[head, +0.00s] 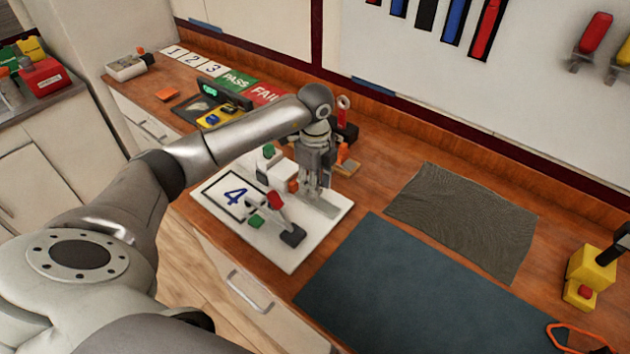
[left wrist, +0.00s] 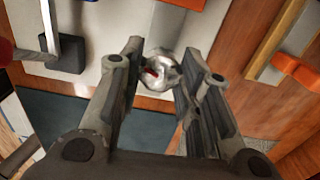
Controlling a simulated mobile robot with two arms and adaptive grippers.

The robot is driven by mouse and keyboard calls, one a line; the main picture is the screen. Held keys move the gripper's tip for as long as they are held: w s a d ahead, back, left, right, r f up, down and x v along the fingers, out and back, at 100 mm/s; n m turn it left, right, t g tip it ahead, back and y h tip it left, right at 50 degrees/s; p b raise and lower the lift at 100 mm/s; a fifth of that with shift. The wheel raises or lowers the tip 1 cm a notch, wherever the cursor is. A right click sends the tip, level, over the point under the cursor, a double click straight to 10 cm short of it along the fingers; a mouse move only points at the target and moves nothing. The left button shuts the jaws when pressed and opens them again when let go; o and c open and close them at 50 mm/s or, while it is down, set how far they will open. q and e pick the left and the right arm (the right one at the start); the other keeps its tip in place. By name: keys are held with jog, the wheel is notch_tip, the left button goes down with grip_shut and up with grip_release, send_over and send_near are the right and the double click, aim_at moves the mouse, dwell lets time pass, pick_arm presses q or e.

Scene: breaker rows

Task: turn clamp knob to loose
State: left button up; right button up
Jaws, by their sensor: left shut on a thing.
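The clamp knob (left wrist: 160,72) is a round silver knob with a red mark on it, seen between the fingertips of my left gripper (left wrist: 152,78) in the left wrist view. My left gripper also shows in the head view (head: 315,190), pointing down at the far right part of a white board (head: 276,256). It is shut on the knob. In the head view the fingers hide the knob. My right gripper is out of view.
A dark mat (head: 400,295) and a grey textured cloth (head: 462,220) lie right of the board. Cards marked PASS (head: 238,80) and FAIL lie behind.

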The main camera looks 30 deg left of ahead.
pick_arm(q)
jog(key=n, duration=0.3)
jog(key=shift+w+r, duration=0.1)
jog(key=shift+r, duration=0.05)
jog(key=shift+n, duration=0.5)
jog(key=o, duration=1)
notch_tip(320, 180, up, 12)
jog(key=shift+f, duration=0.1)
dwell(0.5)
